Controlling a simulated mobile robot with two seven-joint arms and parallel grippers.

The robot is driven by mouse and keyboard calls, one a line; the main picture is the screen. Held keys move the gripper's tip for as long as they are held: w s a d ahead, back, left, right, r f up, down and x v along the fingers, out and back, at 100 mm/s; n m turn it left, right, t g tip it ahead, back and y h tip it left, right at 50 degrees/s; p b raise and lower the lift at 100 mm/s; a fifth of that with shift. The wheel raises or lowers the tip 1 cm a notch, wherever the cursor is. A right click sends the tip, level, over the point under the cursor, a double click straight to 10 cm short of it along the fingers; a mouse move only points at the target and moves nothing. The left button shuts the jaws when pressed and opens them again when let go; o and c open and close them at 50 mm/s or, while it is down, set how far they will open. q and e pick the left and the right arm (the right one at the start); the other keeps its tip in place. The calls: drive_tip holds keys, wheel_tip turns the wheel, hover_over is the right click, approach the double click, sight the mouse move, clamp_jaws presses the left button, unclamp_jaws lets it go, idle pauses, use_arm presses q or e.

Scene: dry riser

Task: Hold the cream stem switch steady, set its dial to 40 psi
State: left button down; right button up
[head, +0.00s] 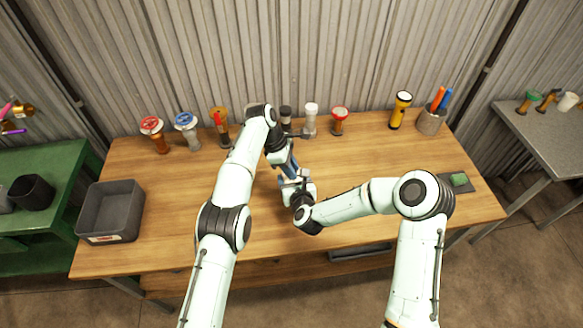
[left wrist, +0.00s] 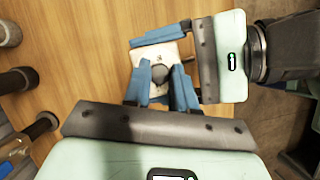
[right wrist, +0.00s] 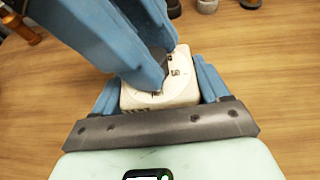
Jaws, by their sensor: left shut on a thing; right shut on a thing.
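The cream stem switch (right wrist: 160,94) is a small cream block on the wooden table, with a pale marked face. My right gripper (right wrist: 160,88) is shut on its body, one blue finger on each side. My left gripper (left wrist: 160,88) comes in from above, shut on the dark grey round dial (left wrist: 160,75). In the right wrist view the left fingers cover much of the dial and its scale, so I cannot read the setting. In the head view both grippers meet mid-table and mostly hide the switch.
Several valves and other parts stand along the back, including a red-wheeled one (head: 152,125). A yellow flashlight (head: 400,108) and a cup of pens (head: 430,121) are at the back right. A grey bin (head: 108,211) sits at left. The table's front right is mostly clear.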

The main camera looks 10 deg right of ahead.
use_arm(q)
drive_tip(key=shift+w+a, duration=0.15)
drive_tip(key=c, duration=0.9)
unclamp_jaws()
